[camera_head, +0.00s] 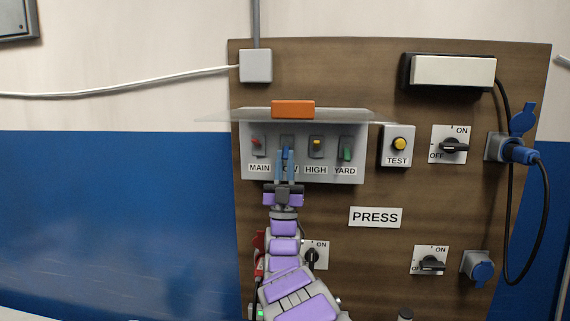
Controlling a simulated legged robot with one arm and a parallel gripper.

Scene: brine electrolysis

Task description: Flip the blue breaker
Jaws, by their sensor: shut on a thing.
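A breaker box (354,177) on the brown board holds a row of levers: red over MAIN (257,142), yellow over HIGH (317,143) and green over YARD (347,153). My gripper (287,156) reaches up from below to the second position, whose label is partly covered and ends in "OW". It is shut there, on the blue breaker. The blue fingers cover the blue breaker's lever, so its up or down position cannot be told. A clear cover with an orange handle (293,109) is raised above the levers.
A TEST box with a yellow button (399,144) is right of the breakers. Rotary switches (454,147) and a blue plug (519,153) with a black cable are farther right. A PRESS sign (375,217) is below. The blue wall at left is clear.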

